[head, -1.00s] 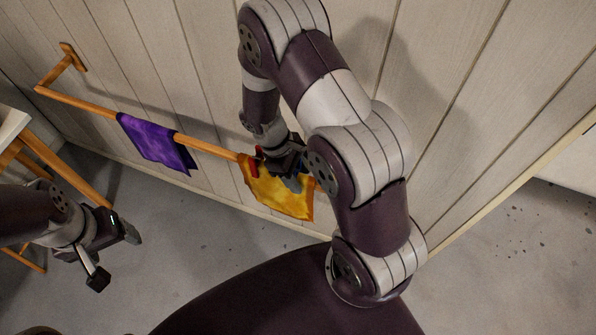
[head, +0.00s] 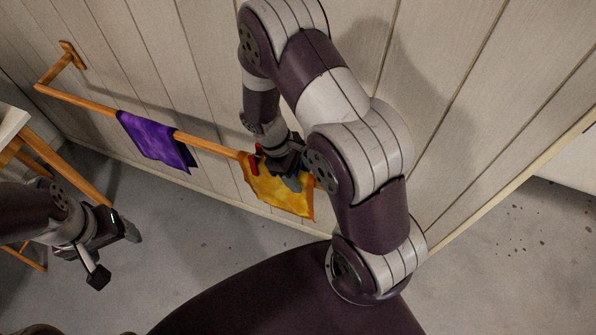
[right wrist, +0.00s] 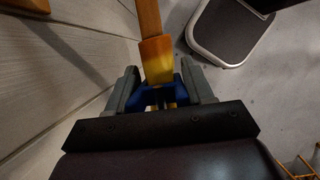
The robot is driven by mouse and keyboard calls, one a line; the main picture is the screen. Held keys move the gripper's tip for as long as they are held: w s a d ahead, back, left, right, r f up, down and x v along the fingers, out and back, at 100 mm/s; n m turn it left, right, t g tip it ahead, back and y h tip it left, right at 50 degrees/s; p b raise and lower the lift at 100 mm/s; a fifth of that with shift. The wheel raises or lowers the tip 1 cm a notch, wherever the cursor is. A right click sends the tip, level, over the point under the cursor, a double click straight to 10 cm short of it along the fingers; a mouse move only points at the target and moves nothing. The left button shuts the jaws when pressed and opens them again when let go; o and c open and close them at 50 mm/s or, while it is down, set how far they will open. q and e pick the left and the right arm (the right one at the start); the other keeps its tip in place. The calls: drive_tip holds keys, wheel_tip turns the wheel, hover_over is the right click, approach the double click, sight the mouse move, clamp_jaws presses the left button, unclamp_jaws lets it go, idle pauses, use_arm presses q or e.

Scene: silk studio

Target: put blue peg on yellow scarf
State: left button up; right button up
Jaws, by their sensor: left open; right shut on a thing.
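The yellow scarf (head: 280,202) hangs over the wooden rail in the head view. Its top on the rail also shows in the right wrist view (right wrist: 156,52). A red peg (head: 254,163) is at its left edge. My right gripper (head: 291,181) is at the scarf's upper part, at the rail. In the right wrist view it is shut on the blue peg (right wrist: 160,97), which straddles or touches the scarf-covered rail; how far it is seated I cannot tell. My left gripper (head: 116,255) is open and empty over the floor.
A purple scarf (head: 155,140) hangs further left on the wooden rail (head: 90,105), which is fixed to the panelled wall (head: 180,60). A pale table (head: 12,122) with wooden legs stands at the far left. The grey floor (head: 200,265) between is clear.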

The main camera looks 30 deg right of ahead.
drive_tip(key=o, duration=1.1)
drive_tip(key=v, duration=0.9)
drive_tip(key=shift+w+r, duration=0.15)
drive_tip(key=shift+r, duration=0.05)
drive_tip(key=p+v, duration=0.1)
drive_tip(key=v, duration=0.2)
drive_tip(key=shift+r, duration=0.1)
